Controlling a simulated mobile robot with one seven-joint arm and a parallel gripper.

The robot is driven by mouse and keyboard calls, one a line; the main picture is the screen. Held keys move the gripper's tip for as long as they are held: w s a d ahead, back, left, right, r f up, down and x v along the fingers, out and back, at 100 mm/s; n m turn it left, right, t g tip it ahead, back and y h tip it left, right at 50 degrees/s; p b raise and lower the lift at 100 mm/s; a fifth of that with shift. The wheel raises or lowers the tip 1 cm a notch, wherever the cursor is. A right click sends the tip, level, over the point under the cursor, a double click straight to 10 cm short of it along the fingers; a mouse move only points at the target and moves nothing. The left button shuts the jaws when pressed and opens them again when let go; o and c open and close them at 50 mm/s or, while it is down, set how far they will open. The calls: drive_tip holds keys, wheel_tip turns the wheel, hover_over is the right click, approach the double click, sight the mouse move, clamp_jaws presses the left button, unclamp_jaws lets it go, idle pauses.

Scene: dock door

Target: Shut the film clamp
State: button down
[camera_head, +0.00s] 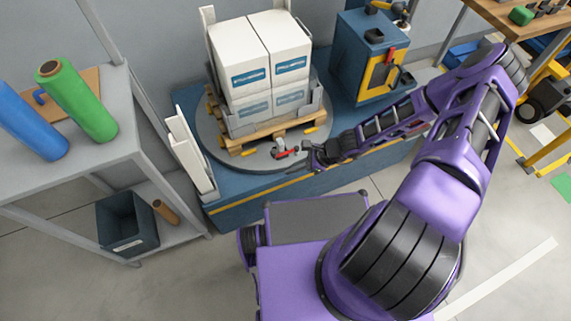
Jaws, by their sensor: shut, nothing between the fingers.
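The film clamp (287,153) is a small metal and dark piece with a red handle. It sits on the grey round turntable (215,143), in front of the wooden pallet. My gripper (305,157) is just right of the clamp, close to its red handle. The fingers look shut with nothing between them. I cannot tell whether they touch the clamp. The clamp's jaw is too small to show clearly whether it is open.
White boxes (240,52) stand on the pallet (245,142). A blue machine cabinet (352,48) with a yellow panel stands behind my forearm. A white upright panel (188,155) is left of the turntable. A grey shelf (50,180) with film rolls is at left.

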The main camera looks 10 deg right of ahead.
drive_tip(key=s+r, duration=0.1)
drive_tip(key=s+d+r, duration=0.1)
drive_tip(key=shift+s+r, duration=0.15)
drive_tip(key=shift+r, duration=0.15)
idle(0.4)
